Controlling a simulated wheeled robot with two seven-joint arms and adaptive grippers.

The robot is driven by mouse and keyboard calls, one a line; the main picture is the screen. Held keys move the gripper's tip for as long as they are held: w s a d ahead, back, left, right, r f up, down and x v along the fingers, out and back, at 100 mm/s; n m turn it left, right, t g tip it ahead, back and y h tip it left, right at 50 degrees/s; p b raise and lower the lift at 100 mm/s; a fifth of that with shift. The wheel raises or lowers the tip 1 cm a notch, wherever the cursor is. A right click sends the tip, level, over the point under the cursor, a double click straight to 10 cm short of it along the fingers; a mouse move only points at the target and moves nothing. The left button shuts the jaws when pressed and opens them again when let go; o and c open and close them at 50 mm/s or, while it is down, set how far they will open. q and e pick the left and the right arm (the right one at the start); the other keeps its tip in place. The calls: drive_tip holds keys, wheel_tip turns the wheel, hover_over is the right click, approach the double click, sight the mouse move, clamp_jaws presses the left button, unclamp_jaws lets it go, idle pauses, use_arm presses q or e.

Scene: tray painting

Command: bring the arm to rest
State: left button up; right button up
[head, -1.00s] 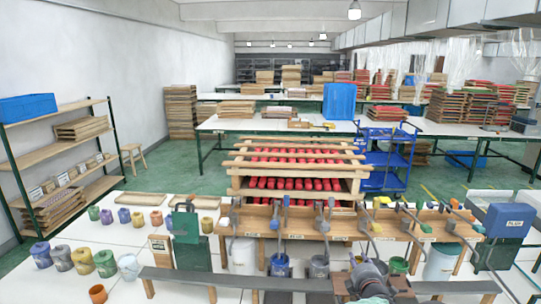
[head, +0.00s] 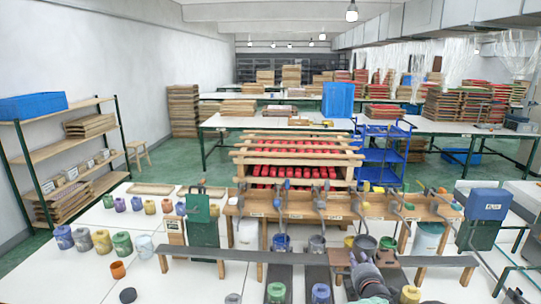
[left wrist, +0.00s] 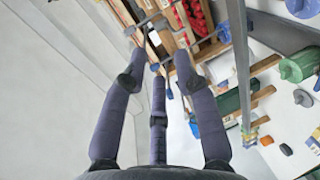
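My right gripper is not clearly seen in either view.
A wooden rack (head: 395,205) holding brushes stands beyond the gripper. Red trays (head: 290,170) are stacked behind it. Paint pots (head: 276,292) stand close in front, with others at left (head: 102,241). A green box (head: 203,222) stands left of the rack.

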use_arm(q)
drive_tip(key=w+a+f+m+g, duration=0.25)
drive_tip(key=a+f+m, duration=0.25)
drive_tip(key=a+f, duration=1)
drive_tip(key=s+a+f+m+g, duration=0.2)
drive_tip(key=s+a+f, duration=0.2)
drive_tip(key=a+f, duration=0.3)
drive_tip(key=s+a+f+m+g, duration=0.1)
drive_tip(key=s+a+f+g, duration=0.1)
drive_tip(key=s+a+f, duration=0.45)
drive_tip(key=s+a+f+m+g, duration=0.35)
drive_tip(key=s+a+f, duration=0.45)
drive_tip(key=s+f, duration=0.45)
drive_tip(key=s+a+r+m+g+h, duration=0.1)
drive_tip(key=s+a+g, duration=0.15)
drive_tip(key=s, duration=0.85)
drive_tip(key=s+a+m+g+h, duration=0.1)
drive_tip(key=s+g+h, duration=0.15)
drive_tip(key=s, duration=0.85)
wheel_tip(320, 180, down, 8)
drive_tip(key=w+d+m+b, duration=0.1)
drive_tip(key=w+d+b, duration=0.1)
drive_tip(key=b, duration=0.8)
drive_tip(key=shift+f+y, duration=0.15)
drive_tip(key=shift+y, duration=0.3)
use_arm(e)
wheel_tip(320, 180, down, 10)
drive_tip(key=shift+s, duration=0.15)
